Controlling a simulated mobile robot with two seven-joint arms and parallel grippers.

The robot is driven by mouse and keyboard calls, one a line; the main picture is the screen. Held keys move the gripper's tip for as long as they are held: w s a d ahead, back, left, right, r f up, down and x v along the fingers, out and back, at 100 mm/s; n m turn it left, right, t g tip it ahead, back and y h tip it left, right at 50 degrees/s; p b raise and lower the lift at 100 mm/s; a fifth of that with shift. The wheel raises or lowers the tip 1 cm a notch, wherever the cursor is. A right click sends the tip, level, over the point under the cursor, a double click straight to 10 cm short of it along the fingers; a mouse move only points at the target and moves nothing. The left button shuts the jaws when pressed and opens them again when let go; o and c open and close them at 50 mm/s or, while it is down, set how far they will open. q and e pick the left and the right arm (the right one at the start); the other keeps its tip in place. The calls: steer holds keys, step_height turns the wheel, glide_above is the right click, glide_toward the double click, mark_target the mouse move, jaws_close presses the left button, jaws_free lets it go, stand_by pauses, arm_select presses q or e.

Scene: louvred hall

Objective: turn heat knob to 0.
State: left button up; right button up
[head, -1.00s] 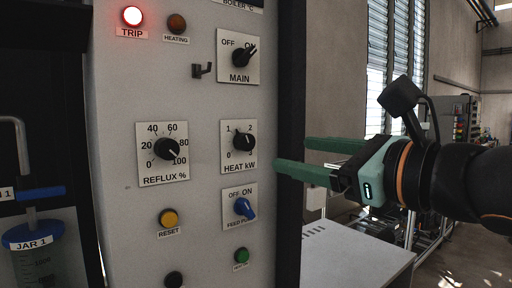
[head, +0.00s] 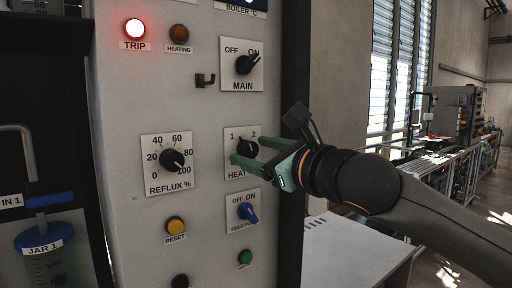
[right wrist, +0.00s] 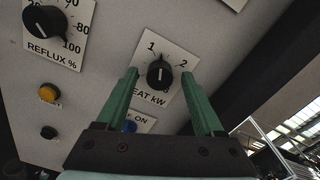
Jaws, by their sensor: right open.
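The heat knob (head: 247,147) is a black knob on a white plate labelled HEAT kW, on the grey panel. In the right wrist view the heat knob (right wrist: 159,74) lies between and just beyond the two green fingers; its marks 1 and 2 show, and the label is partly covered. My right gripper (head: 248,151) is open, with one finger at each side of the knob; whether the fingers touch the knob I cannot tell. It also shows in the right wrist view (right wrist: 163,78). My left gripper is not in view.
The reflux knob (head: 172,160) is left of the heat knob, the main switch (head: 246,65) above, and the blue feed switch (head: 247,212) below. A black hook (head: 205,80) sticks out of the panel. The red trip lamp (head: 135,28) is lit. A grey table (head: 345,255) stands at right.

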jaws_close()
stand_by(0.6)
